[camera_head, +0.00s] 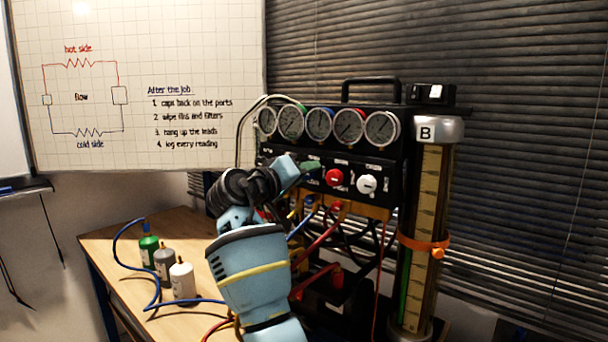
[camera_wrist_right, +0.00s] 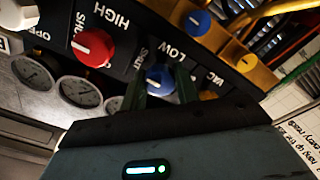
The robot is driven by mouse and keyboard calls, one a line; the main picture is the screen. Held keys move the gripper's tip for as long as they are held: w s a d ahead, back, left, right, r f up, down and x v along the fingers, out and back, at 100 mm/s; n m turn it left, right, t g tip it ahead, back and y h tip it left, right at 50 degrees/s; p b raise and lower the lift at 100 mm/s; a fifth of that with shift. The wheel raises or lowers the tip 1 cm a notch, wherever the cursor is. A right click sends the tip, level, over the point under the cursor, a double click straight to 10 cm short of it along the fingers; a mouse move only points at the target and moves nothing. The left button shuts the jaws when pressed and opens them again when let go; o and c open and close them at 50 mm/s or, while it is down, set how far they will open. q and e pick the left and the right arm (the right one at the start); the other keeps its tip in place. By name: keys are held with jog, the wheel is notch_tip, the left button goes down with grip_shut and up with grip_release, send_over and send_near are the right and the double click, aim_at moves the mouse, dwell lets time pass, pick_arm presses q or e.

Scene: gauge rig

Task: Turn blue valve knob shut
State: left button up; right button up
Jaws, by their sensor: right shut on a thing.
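The blue valve knob (camera_wrist_right: 158,79) shows in the right wrist view on the black panel, by the word LOW. My right gripper (camera_wrist_right: 163,86) has its greenish fingers on either side of the knob and is shut on it. In the head view my right gripper (camera_head: 308,168) reaches the front of the gauge rig and hides the blue knob. The knob's exact turn position is hard to read. My left gripper is not in view.
The red knob (camera_head: 334,177) and white knob (camera_head: 367,184) sit right of my gripper, below several gauges (camera_head: 349,127). Hoses (camera_head: 322,239) hang under the panel. Small bottles (camera_head: 182,279) stand on the wooden table (camera_head: 130,262). A tall cylinder (camera_head: 425,220) stands at right.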

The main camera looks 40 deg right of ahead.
jog(key=o, duration=1)
jog(key=shift+c, duration=0.2)
jog(key=a+b, duration=0.1)
jog(key=a, duration=0.6)
jog(key=shift+s+a, duration=0.35)
jog(key=shift+a, duration=0.05)
